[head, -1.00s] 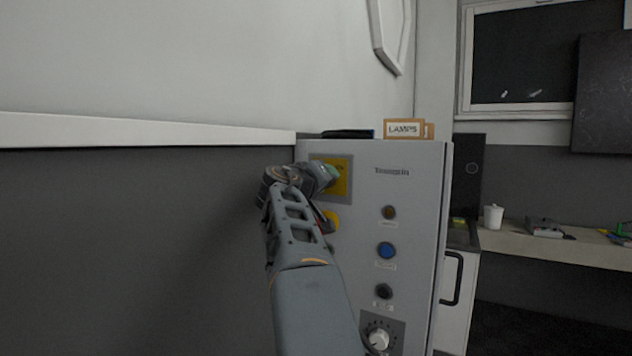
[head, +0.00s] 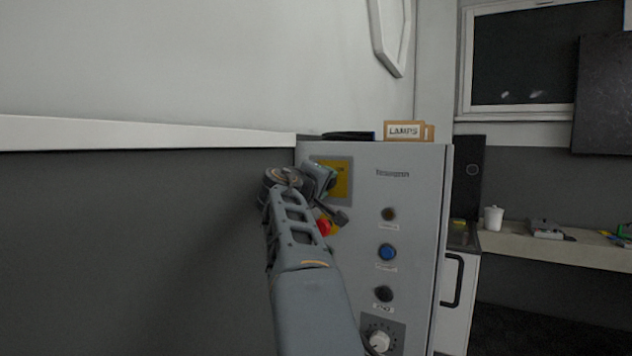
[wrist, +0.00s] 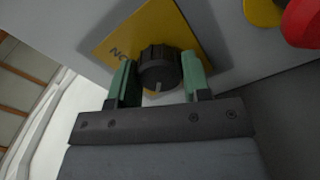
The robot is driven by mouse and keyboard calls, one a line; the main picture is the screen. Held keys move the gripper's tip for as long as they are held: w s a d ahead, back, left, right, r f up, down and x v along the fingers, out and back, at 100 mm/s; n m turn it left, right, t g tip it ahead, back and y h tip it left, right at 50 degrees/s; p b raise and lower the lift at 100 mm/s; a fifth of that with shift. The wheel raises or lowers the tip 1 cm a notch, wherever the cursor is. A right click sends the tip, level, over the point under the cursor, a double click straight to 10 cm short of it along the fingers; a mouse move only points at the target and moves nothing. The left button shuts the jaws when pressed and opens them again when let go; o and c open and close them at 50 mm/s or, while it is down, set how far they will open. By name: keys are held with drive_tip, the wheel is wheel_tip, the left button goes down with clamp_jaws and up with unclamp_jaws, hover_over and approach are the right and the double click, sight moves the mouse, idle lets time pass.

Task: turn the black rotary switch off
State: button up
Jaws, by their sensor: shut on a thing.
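The black rotary switch (wrist: 159,68) is a ribbed round knob on a yellow plate (wrist: 128,38) in the wrist view. A pale pointer mark shows on its face near the lower edge. My gripper (wrist: 159,80) has its green fingers on both sides of the knob and is shut on it. In the head view the yellow plate (head: 342,178) is at the upper left of the grey cabinet front. My gripper (head: 330,180) is in front of it there, and the knob is hidden behind my wrist.
Below the plate is a red emergency button (head: 323,226), also in the wrist view (wrist: 302,22). The grey cabinet (head: 420,200) also carries a blue button (head: 387,252), a dark button (head: 383,294) and a white dial (head: 379,341). A LAMPS box (head: 403,131) stands on top.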

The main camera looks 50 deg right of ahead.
drive_tip(key=shift+a+r, duration=0.1)
drive_tip(key=shift+r, duration=0.2)
drive_tip(key=o, duration=0.9)
drive_tip(key=shift+f, duration=0.25)
drive_tip(key=shift+a, duration=0.3)
drive_tip(key=b+v, duration=0.4)
drive_tip(key=v, duration=0.9)
drive_tip(key=shift+a, duration=0.2)
